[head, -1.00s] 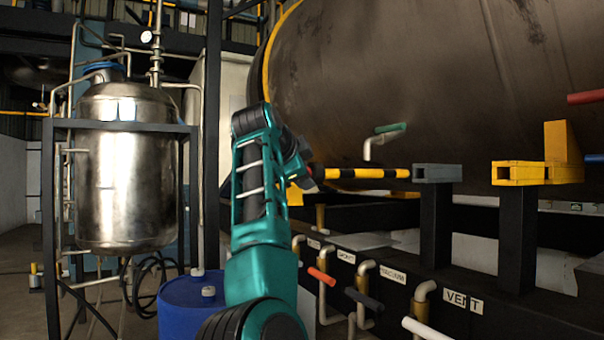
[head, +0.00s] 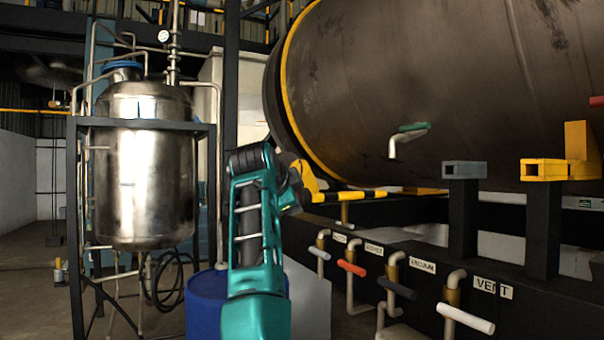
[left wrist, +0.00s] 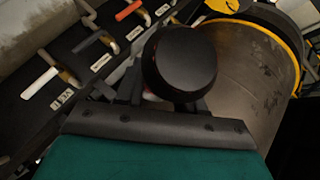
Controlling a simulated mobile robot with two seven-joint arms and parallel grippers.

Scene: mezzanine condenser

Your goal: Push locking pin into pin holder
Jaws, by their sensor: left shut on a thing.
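The locking pin (head: 348,195), a bar striped yellow and black, lies almost level beside my left gripper (head: 293,190) in the head view. My left gripper is shut on the pin; the arm hides its fingers and the grasped end there. In the left wrist view a round black knob (left wrist: 180,62) stands between the fingers, likely the pin's end. The grey square tube (head: 462,170) on a black post looks like a pin holder. The pin's free end points right toward it, with a clear gap. A yellow square tube (head: 545,170) stands farther right.
A large dark tank (head: 440,90) with a yellow ring fills the upper right. Several pipes with handles, one the white vent handle (head: 466,319), stick out of a black beam below. A blue drum (head: 206,305) and a steel vessel (head: 152,185) stand left.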

